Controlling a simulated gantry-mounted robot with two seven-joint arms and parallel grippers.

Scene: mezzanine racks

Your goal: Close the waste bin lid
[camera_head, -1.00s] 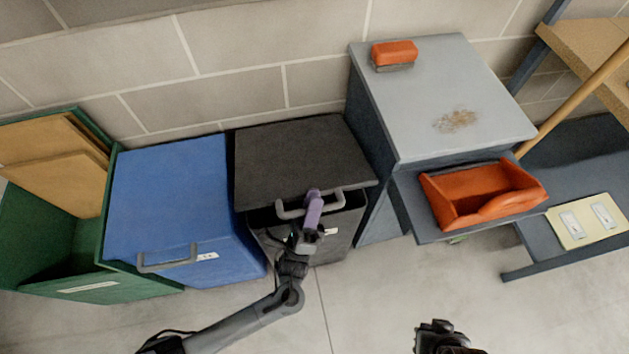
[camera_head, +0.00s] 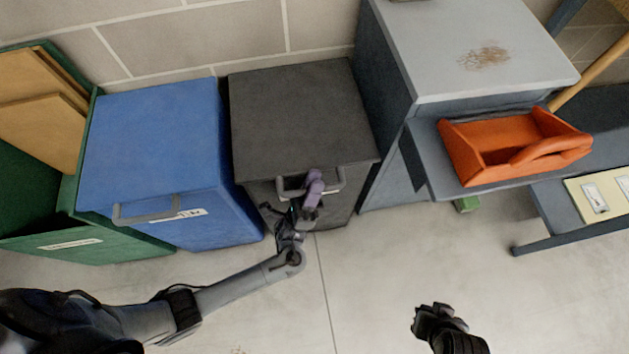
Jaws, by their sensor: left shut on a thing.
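The dark grey waste bin (camera_head: 300,110) stands in the middle of the back row, its lid down, with little or no gap showing along the front edge. A grey loop handle (camera_head: 333,181) sits at the lid's front. My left gripper (camera_head: 313,180), with purple fingers, is shut on this handle and hides part of it. My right gripper (camera_head: 430,315) hangs over the floor at lower right, away from the bins. It is small and dark, and its jaw state is unclear.
A blue bin (camera_head: 150,140) with its lid down and an open green bin (camera_head: 85,245) holding cardboard stand to the left. A grey cabinet (camera_head: 480,50) and a shelf with an orange scoop-like tray (camera_head: 510,145) stand to the right. The front floor is clear.

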